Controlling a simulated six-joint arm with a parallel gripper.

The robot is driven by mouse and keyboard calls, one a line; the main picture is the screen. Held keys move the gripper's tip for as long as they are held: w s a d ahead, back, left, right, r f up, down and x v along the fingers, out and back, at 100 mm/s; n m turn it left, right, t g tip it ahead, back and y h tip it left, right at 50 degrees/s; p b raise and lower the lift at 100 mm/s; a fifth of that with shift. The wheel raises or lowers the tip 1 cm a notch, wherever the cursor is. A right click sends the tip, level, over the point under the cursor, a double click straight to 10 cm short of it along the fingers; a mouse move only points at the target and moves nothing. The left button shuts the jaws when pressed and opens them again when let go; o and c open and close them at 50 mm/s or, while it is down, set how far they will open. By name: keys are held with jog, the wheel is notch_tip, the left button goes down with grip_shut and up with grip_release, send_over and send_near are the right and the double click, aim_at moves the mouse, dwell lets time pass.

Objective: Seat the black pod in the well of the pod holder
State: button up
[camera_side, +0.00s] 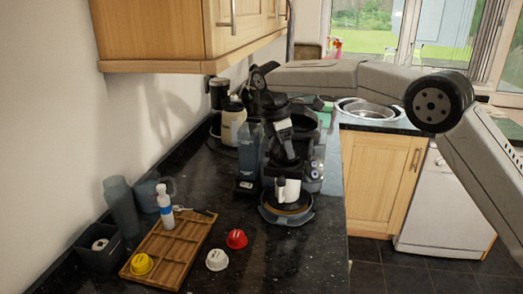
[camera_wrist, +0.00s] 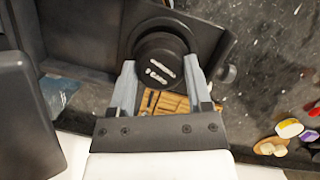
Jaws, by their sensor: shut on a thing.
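In the wrist view, my gripper (camera_wrist: 161,70) is shut on the black pod (camera_wrist: 158,62), a dark round piece with pale markings on its face. One grey finger is on each side of it. Just behind the pod is a dark plate with a round rim (camera_wrist: 152,11), which looks like the pod holder. The pod overlaps this rim and hides the well, so I cannot tell how deep it sits or whether it touches. In the side view, my dark wrist hangs in front of the coffee machine (camera_side: 250,155), and the pod cannot be made out.
A wooden compartment tray (camera_side: 170,248) lies on the dark counter with a yellow pod (camera_side: 141,264) and a white-and-blue bottle (camera_side: 165,205). A white pod (camera_side: 217,260) and a red pod (camera_side: 236,239) stand beside it. A black box (camera_side: 100,250) is at left.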

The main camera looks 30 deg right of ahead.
jog(key=shift+f, duration=0.75)
jog(key=shift+f, duration=0.15)
jog(key=o, duration=1.2)
jog(key=shift+v, duration=6.05)
jog(key=shift+w, duration=0.1)
